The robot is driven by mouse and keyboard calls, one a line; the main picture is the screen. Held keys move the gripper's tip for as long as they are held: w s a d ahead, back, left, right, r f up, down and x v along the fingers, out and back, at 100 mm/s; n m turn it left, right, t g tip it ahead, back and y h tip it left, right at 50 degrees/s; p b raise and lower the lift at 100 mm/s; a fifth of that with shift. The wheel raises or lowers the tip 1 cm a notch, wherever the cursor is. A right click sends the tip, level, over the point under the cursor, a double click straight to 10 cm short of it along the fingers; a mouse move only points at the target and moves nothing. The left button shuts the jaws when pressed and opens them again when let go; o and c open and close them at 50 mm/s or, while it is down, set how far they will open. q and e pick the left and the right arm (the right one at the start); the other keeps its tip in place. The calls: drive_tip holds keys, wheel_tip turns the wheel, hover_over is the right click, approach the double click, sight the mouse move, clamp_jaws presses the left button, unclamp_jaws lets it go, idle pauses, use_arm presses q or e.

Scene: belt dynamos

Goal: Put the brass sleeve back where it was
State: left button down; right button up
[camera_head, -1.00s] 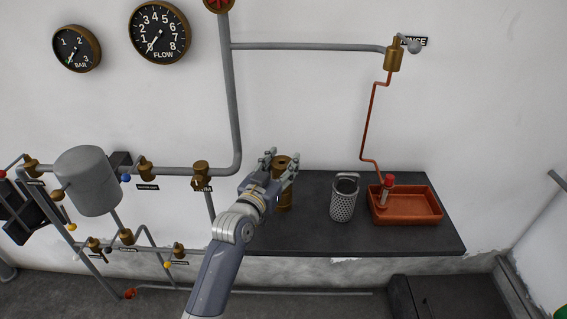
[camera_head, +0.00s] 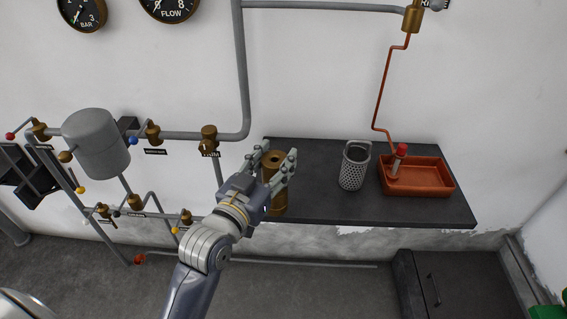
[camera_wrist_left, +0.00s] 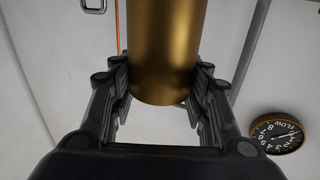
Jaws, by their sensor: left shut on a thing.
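The brass sleeve (camera_head: 275,192) is an upright brass cylinder with a hole in its top. In the head view it stands between the fingers of my left gripper (camera_head: 275,162), in front of the left end of the dark bench (camera_head: 320,207). My left gripper is shut on it. In the left wrist view the sleeve (camera_wrist_left: 163,50) fills the space between the two fingers (camera_wrist_left: 163,92). Whether its lower end touches the bench is not clear. My right gripper is not in view.
A perforated metal basket (camera_head: 354,168) stands on the bench to the right of the sleeve. Beyond it is an orange-red tray (camera_head: 430,190) holding a red-capped item (camera_head: 398,160). Pipes and a grey tank (camera_head: 96,145) are on the left. The bench between sleeve and basket is clear.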

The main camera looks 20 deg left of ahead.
use_arm(q)
drive_tip(key=w+f+p, duration=0.1)
drive_tip(key=w+f, duration=0.3)
drive_tip(key=w, duration=1.2)
drive_tip(key=shift+a+f+p, duration=0.2)
drive_tip(key=shift+a+p, duration=0.1)
drive_tip(key=shift+a, duration=0.15)
drive_tip(key=shift+f, duration=0.15)
drive_tip(key=c, duration=0.9)
unclamp_jaws()
drive_tip(key=shift+f, duration=0.15)
drive_tip(key=shift+o, duration=0.2)
drive_tip(key=shift+s, duration=0.1)
drive_tip(key=s, duration=0.4)
drive_tip(key=s+a+b, duration=0.1)
drive_tip(key=s, duration=0.7)
drive_tip(key=shift+a+r+b, duration=0.15)
drive_tip(key=shift+r+b, duration=0.05)
drive_tip(key=shift+b, duration=0.15)
